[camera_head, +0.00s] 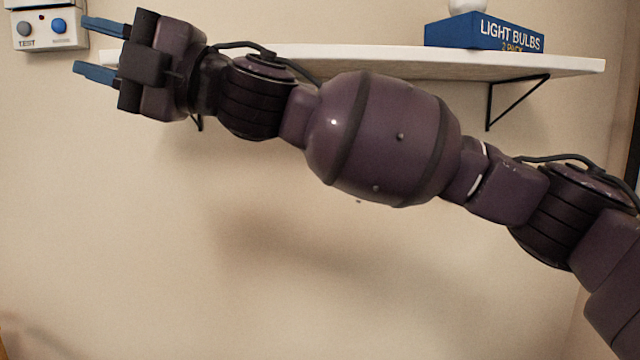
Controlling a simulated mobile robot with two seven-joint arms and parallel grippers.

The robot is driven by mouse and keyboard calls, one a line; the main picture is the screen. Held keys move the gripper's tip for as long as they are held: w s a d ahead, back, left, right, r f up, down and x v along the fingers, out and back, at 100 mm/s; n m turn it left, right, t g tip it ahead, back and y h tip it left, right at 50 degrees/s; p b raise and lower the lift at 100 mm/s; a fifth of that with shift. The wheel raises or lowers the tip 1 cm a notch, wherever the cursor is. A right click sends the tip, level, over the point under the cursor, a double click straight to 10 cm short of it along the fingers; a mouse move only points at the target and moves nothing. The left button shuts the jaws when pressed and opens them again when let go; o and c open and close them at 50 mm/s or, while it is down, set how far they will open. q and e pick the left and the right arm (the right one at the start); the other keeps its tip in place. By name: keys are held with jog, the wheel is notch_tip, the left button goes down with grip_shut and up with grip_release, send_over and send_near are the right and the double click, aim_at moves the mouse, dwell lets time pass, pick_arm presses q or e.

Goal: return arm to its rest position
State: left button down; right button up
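My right arm (385,140) comes in from the lower right and stretches across the picture to the upper left. It is dark purple and held up in front of the wall. My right gripper (98,48) is at the upper left, with two blue fingers pointing left. The fingers are spread apart with nothing between them, so it is open and empty. My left gripper is not in view.
A white wall shelf (400,64) on black brackets (490,105) runs behind the arm. A blue light bulbs box (484,32) stands on its right part, with a white rounded object (467,8) on top. A control box (45,30) with buttons is on the wall near the gripper. The wall below is bare.

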jog(key=w+d+f+m+t+y, duration=0.1)
jog(key=w+d+f+m+t, duration=0.7)
jog(key=w+f+m+t, duration=0.1)
jog(key=w+d+f+m+t+h, duration=0.35)
jog(key=d+f+m, duration=0.3)
jog(key=f, duration=0.35)
jog(key=w+d+f+m+t+h+b, duration=0.1)
jog(key=w+d+f+m+t+h, duration=0.1)
jog(key=d+f+m+t+h, duration=0.5)
jog(key=w+d+f+m+t+h, duration=0.1)
jog(key=w+d+f+m+h, duration=0.3)
jog(key=d+f, duration=0.6)
jog(key=s+d+f+m+g+h, duration=0.1)
jog(key=s+d+f+m+h, duration=0.2)
jog(key=f, duration=0.6)
jog(key=s+d+f+m+g+h, duration=0.1)
jog(key=s+d+f+m, duration=0.1)
jog(key=s+d+f, duration=0.5)
jog(key=s+d+f+m+h, duration=0.2)
jog(key=d+f+m, duration=0.1)
jog(key=f, duration=0.7)
jog(key=s+d+f+m+g+h, duration=0.1)
jog(key=s+d+f+g, duration=0.1)
jog(key=s+f, duration=0.5)
jog(key=s+d+f+m+g+h, duration=0.1)
jog(key=s+d+f, duration=0.3)
jog(key=s+f, duration=0.4)
jog(key=s+g+b, duration=0.1)
jog(key=s, duration=0.2)
jog(key=shift+s+g, duration=0.35)
